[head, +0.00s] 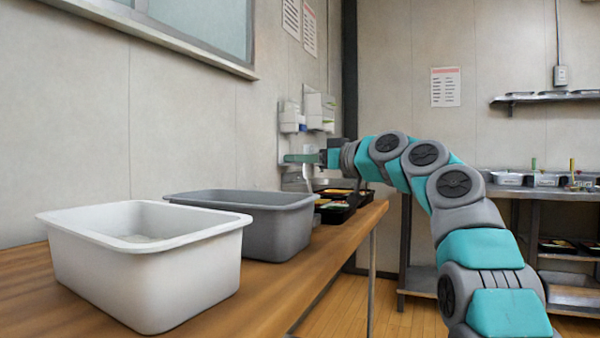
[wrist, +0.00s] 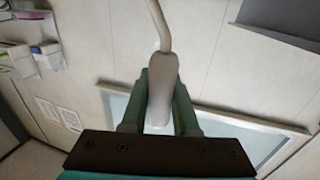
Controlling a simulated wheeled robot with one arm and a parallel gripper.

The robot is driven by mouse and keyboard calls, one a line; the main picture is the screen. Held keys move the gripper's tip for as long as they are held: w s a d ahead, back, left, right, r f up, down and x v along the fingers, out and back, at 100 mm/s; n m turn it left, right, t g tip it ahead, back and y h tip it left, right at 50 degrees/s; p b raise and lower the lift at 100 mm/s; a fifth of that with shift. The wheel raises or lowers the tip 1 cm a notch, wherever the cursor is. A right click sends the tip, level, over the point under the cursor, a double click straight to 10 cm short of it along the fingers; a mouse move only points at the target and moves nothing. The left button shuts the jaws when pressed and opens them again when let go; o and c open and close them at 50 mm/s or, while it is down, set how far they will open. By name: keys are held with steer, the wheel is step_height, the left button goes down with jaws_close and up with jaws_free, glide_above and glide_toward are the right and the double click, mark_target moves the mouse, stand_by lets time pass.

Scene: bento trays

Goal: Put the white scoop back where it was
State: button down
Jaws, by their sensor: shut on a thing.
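My gripper (wrist: 159,113) is shut on the white scoop (wrist: 162,75) in the wrist view. The scoop's pale handle lies between the two green fingers, and a thin bent shaft runs up out of the top of the picture. The scoop's bowl is out of the wrist view. In the head view my gripper (head: 300,158) is at the far end of the wooden table, near the wall. A narrow white part of the scoop (head: 306,174) hangs below the fingers there, above the table. Its lower end is too small to make out clearly.
A white tub (head: 190,285) and a grey tub (head: 285,240) stand on the wooden table (head: 245,315). Black bento trays (head: 338,214) with food lie beyond them, below my arm. Wall dispensers (head: 318,112) are close behind my gripper. A shelf with small containers (head: 508,179) stands at right.

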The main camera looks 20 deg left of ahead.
steer(key=shift+f, duration=0.15)
steer(key=shift+f, duration=0.1)
steer(key=c, duration=0.7)
jaws_free()
steer(key=b+v, duration=0.3)
steer(key=v, duration=0.9)
steer(key=shift+b, duration=0.4)
